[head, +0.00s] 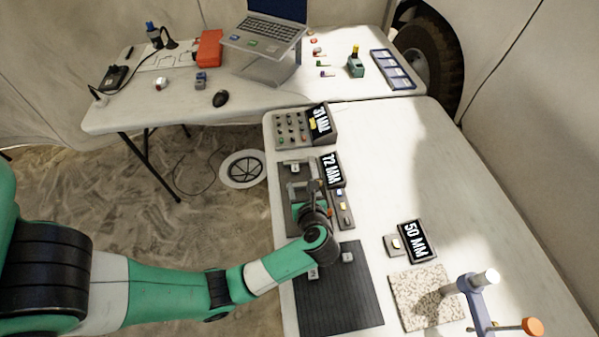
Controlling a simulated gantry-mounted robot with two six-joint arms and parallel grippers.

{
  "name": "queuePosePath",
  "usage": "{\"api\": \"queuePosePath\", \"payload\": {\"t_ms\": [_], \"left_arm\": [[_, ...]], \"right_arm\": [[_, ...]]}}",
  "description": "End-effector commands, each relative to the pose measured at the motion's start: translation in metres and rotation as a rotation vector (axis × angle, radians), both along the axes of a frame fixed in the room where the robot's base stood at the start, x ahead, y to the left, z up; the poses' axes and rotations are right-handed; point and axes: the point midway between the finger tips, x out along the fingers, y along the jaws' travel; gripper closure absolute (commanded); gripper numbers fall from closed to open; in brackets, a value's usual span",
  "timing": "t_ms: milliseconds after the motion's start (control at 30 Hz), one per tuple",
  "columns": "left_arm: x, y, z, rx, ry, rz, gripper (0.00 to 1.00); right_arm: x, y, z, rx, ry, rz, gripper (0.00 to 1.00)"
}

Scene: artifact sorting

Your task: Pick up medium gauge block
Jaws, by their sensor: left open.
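My left gripper (314,188) hangs over a dark tray (290,208) on the right-hand table, pointing away from me. It is open, and I see nothing held in it. Just right of it is a narrow dark holder (347,222) with a few small light and orange blocks (341,193), which may be the gauge blocks. I cannot tell which is the medium one. My wrist and fingers hide part of the tray and what lies in it. My right gripper is not in view.
Displays read 31 MM (319,120), 72 MM (332,169) and 50 MM (413,241). A ribbed dark mat (342,302) with small numbered blocks lies nearer. A speckled slab (416,300) and a blue stand (477,307) are at front right.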

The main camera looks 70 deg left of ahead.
Motion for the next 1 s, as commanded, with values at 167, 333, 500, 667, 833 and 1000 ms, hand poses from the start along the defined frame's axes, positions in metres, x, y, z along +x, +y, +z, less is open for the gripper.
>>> {"api": "queuePosePath", "payload": {"t_ms": [167, 333, 500, 667, 833, 1000], "left_arm": [[0.006, 0.026, -0.017, 0.001, -0.002, 0.003, 0.35], [0.008, 0.030, -0.017, 0.000, -0.002, 0.000, 0.35], [0.009, 0.051, -0.031, 0.001, -0.004, 0.004, 0.35], [0.014, 0.072, -0.040, 0.000, -0.003, 0.004, 0.35], [0.016, 0.076, -0.039, 0.001, -0.004, 0.000, 0.35], [0.016, 0.076, -0.039, 0.001, -0.003, 0.000, 0.48]], "right_arm": [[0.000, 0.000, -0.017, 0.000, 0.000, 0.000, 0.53], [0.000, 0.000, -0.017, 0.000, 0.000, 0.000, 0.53], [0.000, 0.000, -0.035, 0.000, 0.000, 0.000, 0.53], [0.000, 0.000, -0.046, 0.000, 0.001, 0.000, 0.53], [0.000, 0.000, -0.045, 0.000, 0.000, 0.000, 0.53], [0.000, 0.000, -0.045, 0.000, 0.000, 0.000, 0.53]]}}
